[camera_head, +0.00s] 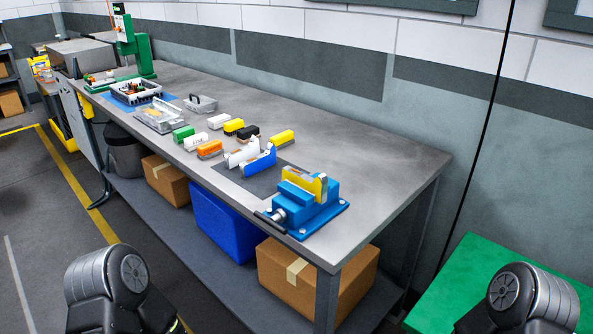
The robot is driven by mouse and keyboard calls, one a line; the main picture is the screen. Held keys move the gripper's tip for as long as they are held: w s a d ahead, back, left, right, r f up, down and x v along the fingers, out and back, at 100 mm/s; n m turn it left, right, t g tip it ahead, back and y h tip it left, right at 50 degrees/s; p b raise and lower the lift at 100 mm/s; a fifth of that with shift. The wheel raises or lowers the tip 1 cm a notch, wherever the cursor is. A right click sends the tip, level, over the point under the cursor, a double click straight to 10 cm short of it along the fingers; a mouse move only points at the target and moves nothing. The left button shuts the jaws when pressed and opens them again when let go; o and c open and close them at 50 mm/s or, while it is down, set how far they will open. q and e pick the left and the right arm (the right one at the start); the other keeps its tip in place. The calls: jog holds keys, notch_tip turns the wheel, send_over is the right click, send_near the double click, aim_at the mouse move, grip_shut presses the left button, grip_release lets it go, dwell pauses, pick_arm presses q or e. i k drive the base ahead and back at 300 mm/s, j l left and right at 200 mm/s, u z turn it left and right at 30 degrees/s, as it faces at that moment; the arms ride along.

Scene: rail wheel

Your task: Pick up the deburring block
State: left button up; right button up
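Several small blocks lie on the grey workbench (345,150): a green block (183,132), a white block (218,121), an orange block with a pale lower part (210,148), a yellow block with a pale lower part (234,126), a black block with a tan part (248,133) and another yellow block with a pale lower part (282,138). I cannot tell which of these is the deburring block. No gripper of mine shows.
A blue vise (312,212) with a yellow piece in its jaws stands at the near bench end. White and blue holders (258,161) stand on a dark mat beside the blocks. Trays (160,117) and a green machine (140,56) stand farther left. The bench's right rear is clear.

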aim_at(280, 140)
jog(key=j+z, duration=0.15)
jog(key=z, duration=0.25)
jog(key=j+z, duration=0.2)
jog(key=z, duration=0.15)
jog(key=j+z, duration=0.15)
jog(key=z, duration=0.25)
jog(key=k+j+z, duration=0.15)
jog(key=j, duration=0.3)
jog(key=j+z, duration=0.15)
jog(key=j, duration=0.3)
jog(key=k+j+z, duration=0.15)
jog(key=j, duration=0.3)
jog(key=k+j+z, duration=0.15)
jog(key=j, duration=0.25)
jog(key=k+j+z, duration=0.15)
jog(key=k+j, duration=0.15)
jog(key=j, duration=0.15)
jog(key=k+j, duration=0.15)
jog(key=j, duration=0.15)
jog(key=k+j, duration=0.15)
jog(key=j, duration=0.15)
